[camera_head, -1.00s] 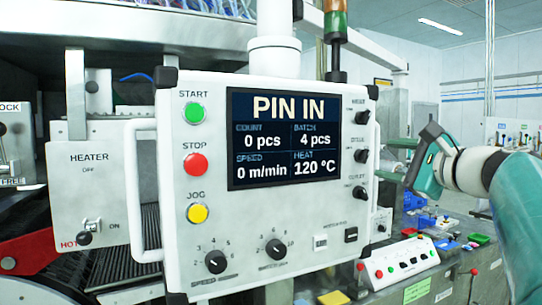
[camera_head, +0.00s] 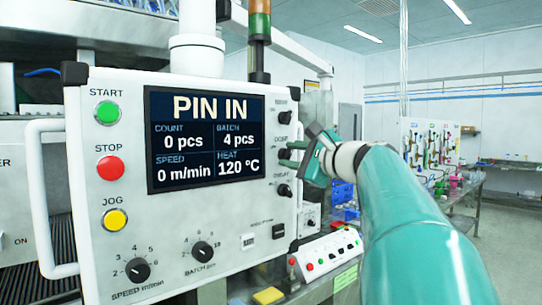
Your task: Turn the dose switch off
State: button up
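The dose switch (camera_head: 283,154) is the black rotary knob in the middle of a column of three at the right edge of the white control panel. Its small label above is hard to read, and the direction it points cannot be made out. My gripper (camera_head: 289,154) is at this knob, reaching in from the right. Its two teal fingers look spread, one above and one below the knob. Whether they touch it cannot be told.
Similar knobs sit above (camera_head: 281,117) and below (camera_head: 285,190) the dose switch, close to my gripper. The display (camera_head: 205,138) reads PIN IN. A green start button (camera_head: 107,112), red stop button (camera_head: 110,168) and yellow jog button (camera_head: 114,219) are at the left.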

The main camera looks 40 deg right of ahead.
jog(key=shift+n, duration=0.4)
jog(key=n, duration=0.5)
jog(key=shift+a+f, duration=0.1)
jog(key=n, duration=0.6)
jog(key=shift+f, duration=0.1)
jog(key=shift+n, duration=0.3)
jog(key=o, duration=1)
jog(key=shift+c, duration=0.2)
jog(key=shift+s, duration=0.1)
jog(key=s, duration=1.3)
jog(key=shift+s+d, duration=0.25)
jog(key=shift+s, duration=0.05)
